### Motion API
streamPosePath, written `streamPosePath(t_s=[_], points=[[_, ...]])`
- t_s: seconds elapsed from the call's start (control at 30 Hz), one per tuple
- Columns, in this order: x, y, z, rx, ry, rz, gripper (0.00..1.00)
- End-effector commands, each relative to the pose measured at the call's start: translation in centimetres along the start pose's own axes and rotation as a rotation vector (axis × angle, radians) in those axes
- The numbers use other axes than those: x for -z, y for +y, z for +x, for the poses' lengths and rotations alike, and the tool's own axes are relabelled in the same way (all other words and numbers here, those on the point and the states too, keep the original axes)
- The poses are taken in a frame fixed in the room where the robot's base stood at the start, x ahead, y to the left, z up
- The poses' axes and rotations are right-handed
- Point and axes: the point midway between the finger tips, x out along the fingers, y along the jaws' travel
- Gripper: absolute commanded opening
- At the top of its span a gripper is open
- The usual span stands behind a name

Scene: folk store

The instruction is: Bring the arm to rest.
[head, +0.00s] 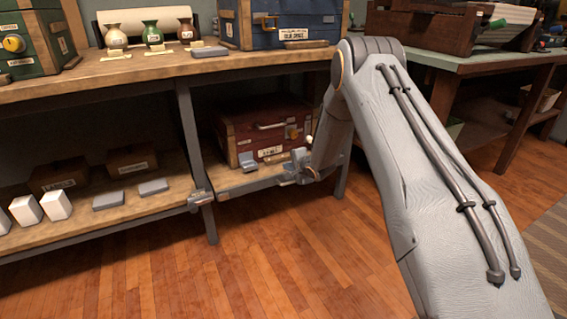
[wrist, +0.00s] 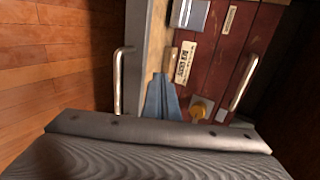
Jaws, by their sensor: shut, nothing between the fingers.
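My arm reaches from the lower right of the head view up to its elbow and down toward the lower shelf. My gripper (head: 286,174) is at the front edge of that shelf, before the red chest (head: 229,122). In the wrist view my gripper (wrist: 164,77) is shut and empty, its bluish fingers together. They point toward the shelf edge, close to the red chest (wrist: 213,64) with its label, yellow knob and metal handle. I cannot tell whether the fingers touch anything.
The wooden shelf unit's upper board (head: 130,68) passes above my gripper. A grey block (head: 247,161) lies on the lower shelf beside my gripper. A green table (head: 455,62) stands behind my arm. The wooden floor (head: 240,270) in front is clear.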

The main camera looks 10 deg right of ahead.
Motion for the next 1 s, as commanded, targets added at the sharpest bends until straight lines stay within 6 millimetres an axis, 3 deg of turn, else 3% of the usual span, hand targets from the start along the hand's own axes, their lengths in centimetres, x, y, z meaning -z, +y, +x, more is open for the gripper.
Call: streamPosePath(t_s=[0.17,0.27,0.47,0.73,1.0], points=[[-0.2,-0.4,-1.3,-0.002,0.001,-0.011,0.0],[-1.5,-1.6,-2.2,-0.023,0.007,-0.058,0.0],[-7.3,-5.4,-6.7,-0.136,0.012,-0.276,0.0],[-16.5,-7.8,-16.5,-0.322,-0.06,-0.606,0.0],[-25.0,-6.2,-29.1,-0.482,-0.243,-0.924,0.0]])
